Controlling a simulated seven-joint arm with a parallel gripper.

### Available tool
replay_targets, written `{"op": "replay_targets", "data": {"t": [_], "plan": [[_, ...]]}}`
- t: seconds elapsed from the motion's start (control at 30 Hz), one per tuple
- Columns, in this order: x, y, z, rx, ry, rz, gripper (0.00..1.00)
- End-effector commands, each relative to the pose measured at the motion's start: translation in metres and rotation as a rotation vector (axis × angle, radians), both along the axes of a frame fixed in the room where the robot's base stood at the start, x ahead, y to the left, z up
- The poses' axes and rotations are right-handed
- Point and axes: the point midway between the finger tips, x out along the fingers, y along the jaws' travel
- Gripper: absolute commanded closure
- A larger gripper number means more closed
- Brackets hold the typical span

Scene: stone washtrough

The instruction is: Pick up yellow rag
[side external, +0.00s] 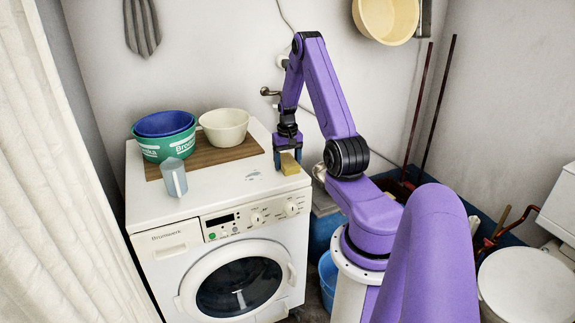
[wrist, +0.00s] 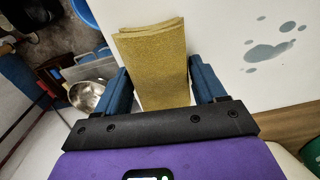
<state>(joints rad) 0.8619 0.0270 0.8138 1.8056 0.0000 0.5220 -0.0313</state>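The yellow rag (side external: 289,164) is a folded, block-like yellow piece at the right edge of the washing machine's white top (side external: 240,185). My gripper (side external: 287,156) is directly over it, pointing down, with its two blue fingers spread wide on either side of the rag. In the wrist view the rag (wrist: 155,65) shows as stacked folded layers between the fingers. It fills most of the gap. I see no clear sign of the fingers pressing on it. The rag's underside is hidden.
A brown wooden board (side external: 213,152) holds a green basin (side external: 163,146) with a blue basin (side external: 165,123) inside, and a cream bowl (side external: 224,127). A clear cup (side external: 173,177) stands at the board's front left edge. The machine top in front is bare apart from wet spots (wrist: 275,48).

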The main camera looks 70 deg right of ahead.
Motion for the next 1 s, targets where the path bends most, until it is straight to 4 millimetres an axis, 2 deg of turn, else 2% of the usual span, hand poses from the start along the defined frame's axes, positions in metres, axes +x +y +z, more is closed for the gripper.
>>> {"op": "replay_targets", "data": {"t": [0.3,0.47,0.63,1.0], "plan": [[0.0,0.0,0.002,-0.001,-0.001,0.0,0.6],[0.0,-0.001,0.01,-0.002,-0.001,0.0,0.6],[0.001,-0.001,0.034,-0.005,-0.004,0.001,0.6],[-0.033,0.04,0.094,-0.004,-0.003,0.0,0.6]]}}
